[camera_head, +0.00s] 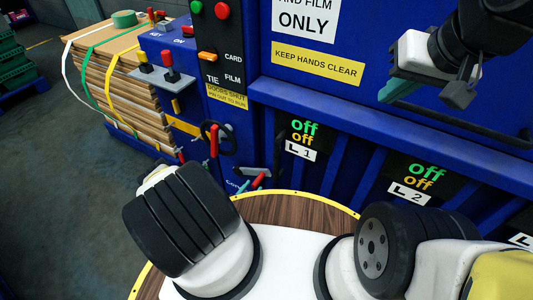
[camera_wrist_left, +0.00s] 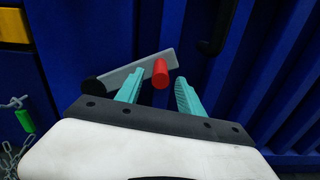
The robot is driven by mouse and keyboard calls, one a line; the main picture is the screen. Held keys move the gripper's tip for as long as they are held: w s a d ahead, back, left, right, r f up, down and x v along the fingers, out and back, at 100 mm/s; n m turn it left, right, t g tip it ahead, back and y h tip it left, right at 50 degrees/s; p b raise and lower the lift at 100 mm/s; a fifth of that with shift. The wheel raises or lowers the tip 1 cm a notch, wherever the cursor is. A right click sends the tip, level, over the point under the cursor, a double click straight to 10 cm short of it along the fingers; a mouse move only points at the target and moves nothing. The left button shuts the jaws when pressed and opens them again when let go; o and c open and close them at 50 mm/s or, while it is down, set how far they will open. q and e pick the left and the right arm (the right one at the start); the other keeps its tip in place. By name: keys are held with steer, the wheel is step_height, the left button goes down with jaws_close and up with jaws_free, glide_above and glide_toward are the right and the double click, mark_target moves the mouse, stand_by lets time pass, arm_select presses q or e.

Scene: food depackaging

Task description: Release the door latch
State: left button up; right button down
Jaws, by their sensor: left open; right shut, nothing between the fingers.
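The latch is a grey bar (camera_wrist_left: 132,73) with a black round end at its left and a red knob (camera_wrist_left: 160,73) near its right, on the blue machine front in the left wrist view. My left gripper (camera_wrist_left: 160,80) is open there, its teal fingers on either side of the knob; I cannot tell whether they touch it. In the head view my left arm hides most of that gripper. Several red-tipped levers show on the machine, one grey with a red grip (camera_head: 257,181); I cannot match the latch for sure. My right gripper (camera_head: 397,92) is shut and empty at the upper right.
The blue baler (camera_head: 350,115) fills the front, with buttons, signs and a ledge. A strapped cardboard stack (camera_head: 100,80) stands at the left. A round wooden table (camera_head: 290,208) lies under my arms. A green tag (camera_wrist_left: 24,120) hangs on a chain. Floor is free at left.

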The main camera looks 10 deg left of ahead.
mark_target(259, 179)
arm_select(q)
steer(key=x, duration=0.6)
steer(key=shift+w, duration=0.2)
steer(key=shift+c, duration=0.3)
jaws_close()
stand_by(0.9)
